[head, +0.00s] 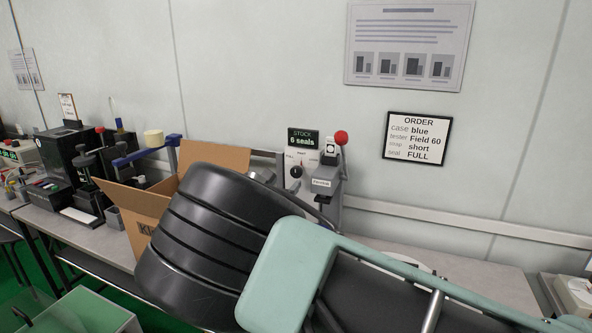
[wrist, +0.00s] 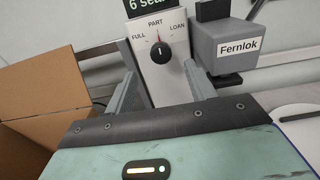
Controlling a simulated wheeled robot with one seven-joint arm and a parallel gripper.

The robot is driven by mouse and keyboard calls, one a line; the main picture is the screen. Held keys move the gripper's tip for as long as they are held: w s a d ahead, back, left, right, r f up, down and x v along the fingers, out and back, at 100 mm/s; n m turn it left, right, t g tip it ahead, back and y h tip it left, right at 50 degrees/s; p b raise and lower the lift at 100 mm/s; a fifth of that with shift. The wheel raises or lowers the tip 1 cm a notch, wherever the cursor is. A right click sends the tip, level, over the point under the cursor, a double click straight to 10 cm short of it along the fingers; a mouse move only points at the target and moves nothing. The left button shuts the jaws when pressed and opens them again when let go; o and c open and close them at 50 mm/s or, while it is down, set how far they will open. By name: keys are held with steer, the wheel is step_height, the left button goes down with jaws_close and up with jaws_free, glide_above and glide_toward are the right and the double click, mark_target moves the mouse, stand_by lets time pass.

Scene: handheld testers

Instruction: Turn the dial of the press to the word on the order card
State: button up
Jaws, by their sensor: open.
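The order card (head: 417,137) hangs on the wall in the head view and reads seal FULL. The press (head: 326,175) stands below and left of it, with a red ball on its lever and a Fernlok label. In the wrist view its white plate shows FULL, PART and LOAN around a black dial (wrist: 161,53). The dial's mark points up at PART. My gripper (wrist: 158,66) is open, with one finger on each side of the dial in the picture. I see no contact; the depth gap is unclear. My arm hides much of the bench in the head view.
An open cardboard box (head: 132,208) stands left of the press; it also shows at the left of the wrist view (wrist: 45,105). A stock display (head: 303,139) reads 6 seals. The press's grey Fernlok block (wrist: 228,45) is close right of the dial.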

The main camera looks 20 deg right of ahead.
mark_target(295, 172)
steer(key=p+x, duration=0.1)
steer(key=x, duration=0.8)
steer(key=shift+w+d, duration=0.25)
steer(key=c, duration=0.9)
